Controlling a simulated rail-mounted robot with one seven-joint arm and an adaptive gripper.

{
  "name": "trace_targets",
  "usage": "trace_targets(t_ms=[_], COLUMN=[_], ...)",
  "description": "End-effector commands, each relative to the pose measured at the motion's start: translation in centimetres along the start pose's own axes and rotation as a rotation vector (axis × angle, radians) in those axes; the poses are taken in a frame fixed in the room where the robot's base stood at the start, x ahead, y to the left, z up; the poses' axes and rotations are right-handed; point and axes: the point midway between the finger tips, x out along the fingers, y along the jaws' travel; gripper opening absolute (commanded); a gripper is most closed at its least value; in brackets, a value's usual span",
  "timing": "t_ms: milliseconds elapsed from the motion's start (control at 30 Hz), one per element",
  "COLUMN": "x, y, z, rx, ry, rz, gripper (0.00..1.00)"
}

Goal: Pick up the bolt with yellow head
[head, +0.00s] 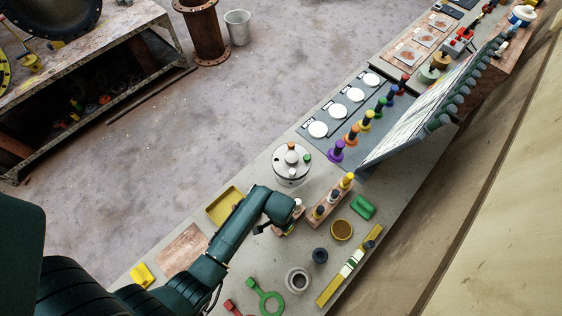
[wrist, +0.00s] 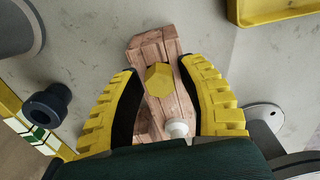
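In the wrist view, a bolt with a yellow hexagonal head (wrist: 159,79) stands in a wooden block (wrist: 152,48), seen from above. My gripper (wrist: 163,68) is open, with one yellow ridged finger on each side of the block. The yellow head lies between the fingers, with a gap on both sides. A white-topped piece (wrist: 176,128) is on the same block, nearer the palm. The bolt's shank is hidden under its head. In the head view, my gripper (head: 284,214) is low over the bench, and its wrist covers most of what is beneath it.
A wooden rack (head: 331,203) with several dark and yellow pieces stands right of my gripper. A metal pot (head: 291,165) is behind it, a yellow tray (head: 225,206) to its left. A dark flanged piece (head: 320,255) and grey ring (head: 298,280) lie in front. Coloured knobs (head: 351,135) line a panel beyond.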

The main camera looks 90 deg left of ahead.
Motion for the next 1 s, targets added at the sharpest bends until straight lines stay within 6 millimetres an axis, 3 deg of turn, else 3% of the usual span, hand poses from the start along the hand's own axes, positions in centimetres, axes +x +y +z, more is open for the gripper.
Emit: trace_targets(t_ms=[33,200,667,1000], x=[0.0,0.0,-0.4,-7.7], y=[0.0,0.0,0.0,0.0], z=[0.0,0.0,0.0,-0.1], rx=[0.0,0.0,0.0,0.0], ry=[0.0,0.0,0.001,0.004], rz=[0.0,0.0,0.0,-0.001], gripper=[0.29,0.0,0.0,0.0])
